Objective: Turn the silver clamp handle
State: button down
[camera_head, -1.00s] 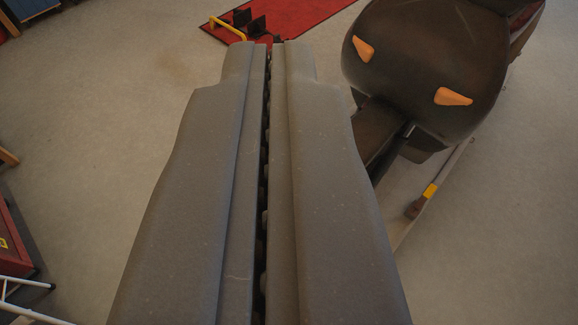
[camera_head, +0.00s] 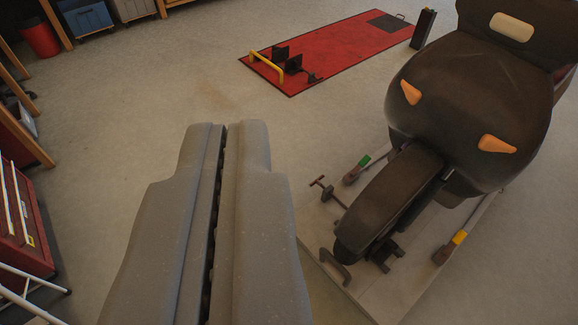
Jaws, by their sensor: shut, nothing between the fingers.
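My gripper (camera_head: 226,132) is shut and empty, seen from behind in the left middle of the view. A silver-grey lift platform (camera_head: 322,238) lies to its right with a dark motorcycle (camera_head: 470,100) on it. A small dark T-shaped clamp handle (camera_head: 326,190) stands out at the platform's left edge, beside the motorcycle's wheel (camera_head: 388,205). The handle is to the right of my fingertips and apart from them. Its colour looks dark rather than silver. A curved dark bar (camera_head: 335,268) sits at the platform's near end.
A red lift (camera_head: 345,50) with a yellow bar (camera_head: 266,66) and black clamp parts lies flat at the back. A red tool cabinet (camera_head: 22,215) and white metal legs (camera_head: 30,300) stand at the left. Open floor (camera_head: 160,95) lies between.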

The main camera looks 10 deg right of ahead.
aim_at(317, 182)
jog(key=u, duration=0.4)
jog(key=i, duration=2.4)
jog(key=z, duration=0.6)
